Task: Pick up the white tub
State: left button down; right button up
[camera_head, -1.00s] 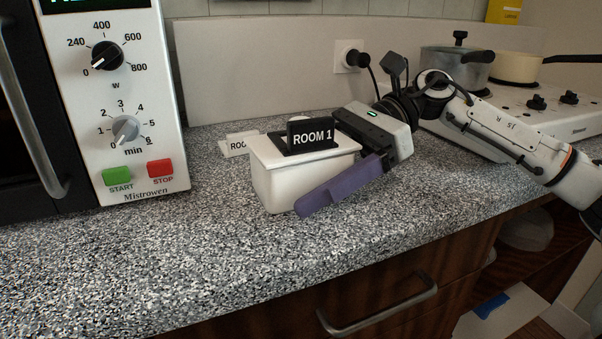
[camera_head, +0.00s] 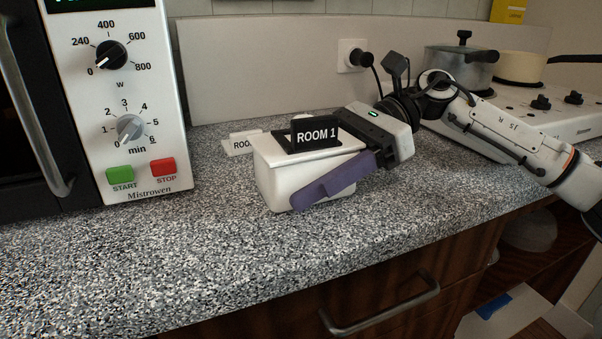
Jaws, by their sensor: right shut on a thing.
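The white tub (camera_head: 277,185) stands on the speckled countertop (camera_head: 230,265), to the right of the microwave. A black sign reading "ROOM 1" (camera_head: 316,135) stands on its lid. My right gripper (camera_head: 325,185) comes in from the right and is shut on the tub. One purple finger lies along the tub's near side. The other finger is hidden behind the tub and the sign. I cannot tell whether the tub's base is clear of the counter. My left gripper is not in view.
A microwave (camera_head: 135,100) with dials stands at the left. A white sign (camera_head: 242,145), partly hidden, is behind the tub. A grey pot (camera_head: 455,68) and a cream pan (camera_head: 518,67) sit on the white stove (camera_head: 510,115) at the right. The counter's front is clear.

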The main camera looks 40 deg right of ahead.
jog(key=shift+r+p, duration=1.7)
jog(key=shift+r, duration=3.25)
